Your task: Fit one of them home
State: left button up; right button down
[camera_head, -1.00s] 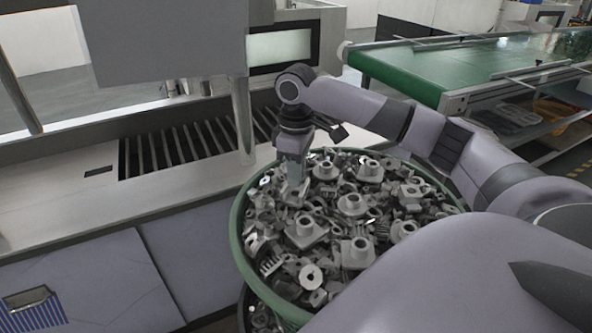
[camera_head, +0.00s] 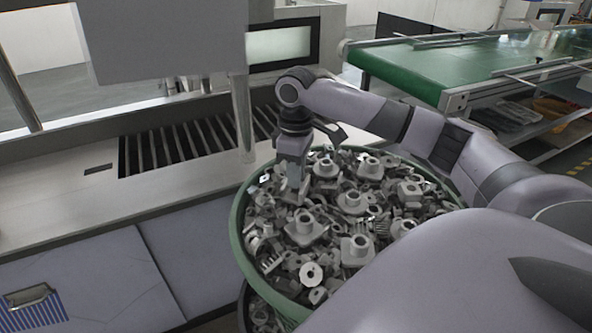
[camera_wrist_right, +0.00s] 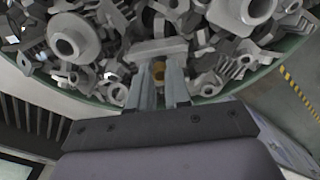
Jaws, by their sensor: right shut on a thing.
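A round bin with a green rim (camera_head: 238,235) is heaped with loose grey metal parts, among them several flanged pieces with a round collar (camera_head: 360,245). My right gripper (camera_head: 298,192) points down into the left part of the heap. In the right wrist view its two fingers (camera_wrist_right: 160,88) are close together on a grey metal part (camera_wrist_right: 158,48), with a small brownish spot between them. The held part is still among the other parts, and its full shape is hidden. My left gripper is not in view.
Left of the bin is a pale metal counter (camera_head: 60,215) with a dark slatted opening (camera_head: 195,140) and an upright post (camera_head: 243,115). A green conveyor (camera_head: 430,68) stands at the back right. The counter's front part is clear.

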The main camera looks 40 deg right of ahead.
jog(key=shift+f, duration=0.25)
jog(key=c, duration=1)
grip_release()
notch_tip(320, 180, up, 7)
jog(key=shift+r, duration=0.1)
jog(key=shift+s+a, duration=0.1)
